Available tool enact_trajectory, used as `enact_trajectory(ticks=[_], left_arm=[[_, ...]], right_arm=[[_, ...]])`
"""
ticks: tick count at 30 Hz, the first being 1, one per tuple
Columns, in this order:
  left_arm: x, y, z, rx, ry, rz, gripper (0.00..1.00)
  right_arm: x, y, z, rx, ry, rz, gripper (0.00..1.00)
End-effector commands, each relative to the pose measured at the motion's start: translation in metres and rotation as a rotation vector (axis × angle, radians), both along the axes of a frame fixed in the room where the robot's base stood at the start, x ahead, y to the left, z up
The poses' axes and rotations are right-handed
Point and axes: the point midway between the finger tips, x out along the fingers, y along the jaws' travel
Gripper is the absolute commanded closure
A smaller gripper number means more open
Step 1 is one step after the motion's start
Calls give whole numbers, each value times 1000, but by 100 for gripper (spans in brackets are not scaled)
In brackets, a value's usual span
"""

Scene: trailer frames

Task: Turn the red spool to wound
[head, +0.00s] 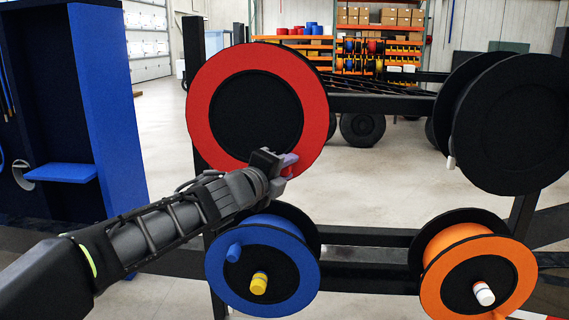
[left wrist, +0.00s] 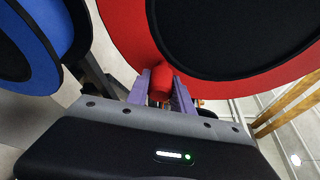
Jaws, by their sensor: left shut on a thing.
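The red spool (head: 206,108) is mounted upright on a dark frame, upper left in the head view, with a red rim and a black centre. It also fills the top right of the left wrist view (left wrist: 130,35). My left gripper (head: 286,164) is at the spool's lower right edge. In the left wrist view its purple fingers (left wrist: 160,92) are shut on the spool's red handle (left wrist: 161,80). The far side of the spool is hidden. My right gripper is not in view.
An orange spool (head: 433,291) is at lower right and a black spool (head: 515,125) at upper right. A blue cabinet (head: 110,100) stands at left. Shelves (head: 378,48) stand far behind.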

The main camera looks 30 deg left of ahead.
Motion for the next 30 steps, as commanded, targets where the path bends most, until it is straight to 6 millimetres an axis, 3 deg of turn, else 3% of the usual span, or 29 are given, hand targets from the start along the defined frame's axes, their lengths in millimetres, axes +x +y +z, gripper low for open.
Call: enact_trajectory(ticks=[9,10,17,26,30], left_arm=[[0,0,-1,2,2,1,100],[0,0,-1,2,2,1,71],[0,0,-1,1,2,1,52],[-1,0,0,0,1,1,51],[-11,1,3,0,-1,2,51]], right_arm=[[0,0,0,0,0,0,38],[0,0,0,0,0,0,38],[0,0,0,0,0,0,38],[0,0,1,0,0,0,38],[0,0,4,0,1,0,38]])
